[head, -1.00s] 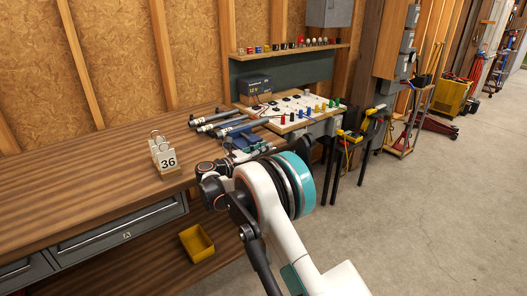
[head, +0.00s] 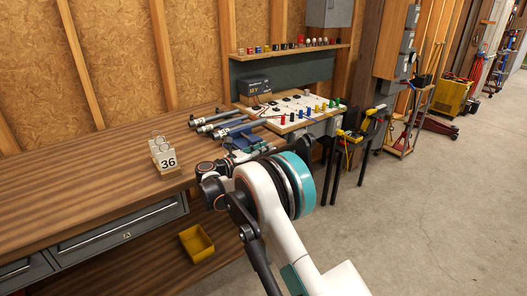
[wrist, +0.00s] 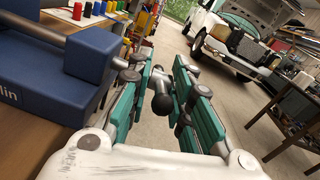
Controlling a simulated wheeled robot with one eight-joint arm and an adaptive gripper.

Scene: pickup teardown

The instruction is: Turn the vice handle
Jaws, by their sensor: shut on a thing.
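The blue vice (wrist: 60,75) fills the left side of the wrist view. It sits at the bench edge and is partly visible in the head view (head: 243,141), largely behind my arm. Its handle (wrist: 161,103), with a dark round knob, shows between the teal-padded fingers of my gripper (wrist: 165,80). My gripper is shut on the handle, to the right of the vice body in the wrist view. In the head view my arm hides the handle and most of the gripper.
A white board with coloured pegs (head: 300,108) stands behind the vice. A yellow bin (head: 196,243) is below.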

